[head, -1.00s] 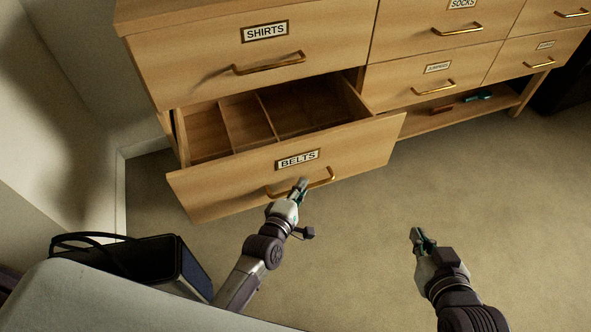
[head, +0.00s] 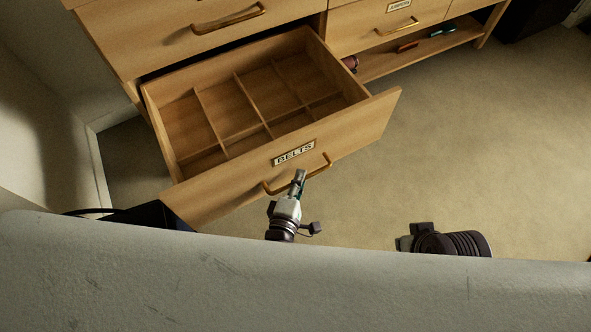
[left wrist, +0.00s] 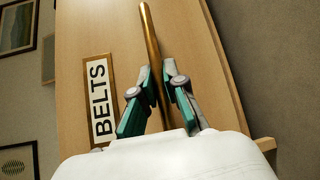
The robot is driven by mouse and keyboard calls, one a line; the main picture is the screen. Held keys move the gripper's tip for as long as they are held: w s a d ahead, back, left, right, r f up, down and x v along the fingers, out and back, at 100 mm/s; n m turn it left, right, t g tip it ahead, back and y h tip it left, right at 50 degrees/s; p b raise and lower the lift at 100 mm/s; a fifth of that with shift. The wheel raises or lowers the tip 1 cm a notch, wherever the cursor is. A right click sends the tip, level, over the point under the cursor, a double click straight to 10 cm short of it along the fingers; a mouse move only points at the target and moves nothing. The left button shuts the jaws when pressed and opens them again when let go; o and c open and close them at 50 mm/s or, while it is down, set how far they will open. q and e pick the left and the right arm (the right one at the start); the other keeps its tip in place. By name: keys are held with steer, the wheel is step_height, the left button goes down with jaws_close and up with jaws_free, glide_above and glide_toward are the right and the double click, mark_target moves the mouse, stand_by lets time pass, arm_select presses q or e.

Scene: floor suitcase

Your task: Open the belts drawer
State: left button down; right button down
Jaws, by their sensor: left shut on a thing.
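The belts drawer (head: 352,139) is pulled well out from the dresser. Its front carries the BELTS label (head: 294,153), and its inside shows empty wooden compartments. My left gripper (head: 299,176) is at the brass handle (head: 325,166) on the drawer front. In the left wrist view, the two green-padded fingers (left wrist: 157,92) are shut around the handle bar (left wrist: 149,40), beside the BELTS label (left wrist: 100,99). Of my right arm, only a dark wrist part shows at the lower right in the head view; its fingers are hidden.
The closed drawer above (head: 160,40) overhangs the back of the open one. A low shelf (head: 385,62) at right holds small items. A dark bag (head: 150,214) lies close to the drawer's left front corner. Carpet (head: 480,150) at right is clear.

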arm_select(q)
steer(key=shift+s+f, duration=0.1)
steer(key=c, duration=1.2)
jaws_free()
steer(key=v, duration=1.2)
